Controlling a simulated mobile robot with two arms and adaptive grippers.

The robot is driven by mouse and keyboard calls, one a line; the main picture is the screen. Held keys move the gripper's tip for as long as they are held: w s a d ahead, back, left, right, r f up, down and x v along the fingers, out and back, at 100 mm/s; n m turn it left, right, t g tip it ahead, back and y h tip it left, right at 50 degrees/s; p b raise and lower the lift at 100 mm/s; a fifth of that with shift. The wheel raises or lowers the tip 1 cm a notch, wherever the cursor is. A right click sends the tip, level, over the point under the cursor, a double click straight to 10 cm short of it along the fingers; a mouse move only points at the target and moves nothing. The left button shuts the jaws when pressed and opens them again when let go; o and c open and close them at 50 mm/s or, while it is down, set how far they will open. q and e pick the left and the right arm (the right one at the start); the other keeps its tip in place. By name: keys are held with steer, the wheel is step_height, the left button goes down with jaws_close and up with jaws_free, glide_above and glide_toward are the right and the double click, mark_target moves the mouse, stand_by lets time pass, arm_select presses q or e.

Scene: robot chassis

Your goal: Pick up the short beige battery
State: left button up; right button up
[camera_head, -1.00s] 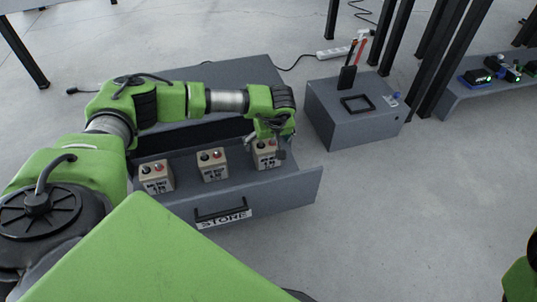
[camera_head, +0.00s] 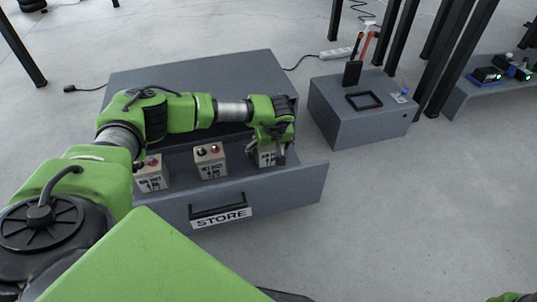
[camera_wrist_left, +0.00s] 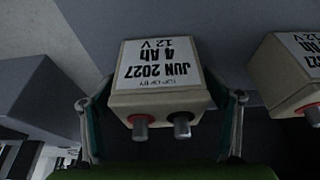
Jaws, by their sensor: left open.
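A beige battery (camera_head: 267,157) with a white label stands at the right end of the open drawer in the head view, its top hidden by my left gripper. In the left wrist view the same battery (camera_wrist_left: 160,75) shows its label, reading JUN 2027, 4 Ah, 12 V, and two terminals, one reddish and one dark. My left gripper (camera_wrist_left: 161,100) is open, with one finger on each side of this battery; contact with the sides cannot be told. My right gripper is not in view.
Two similar beige batteries, a middle one (camera_head: 210,161) and a left one (camera_head: 152,175), stand in the same grey drawer (camera_head: 290,190) with a STORE label. A grey box (camera_head: 365,125) with a black frame on top stands to the right. Open floor lies at right.

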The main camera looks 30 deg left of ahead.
arm_select(q)
steer(key=c, duration=1.7)
steer(key=shift+w+r, duration=0.1)
steer(key=shift+w, duration=0.05)
steer(key=c, duration=0.5)
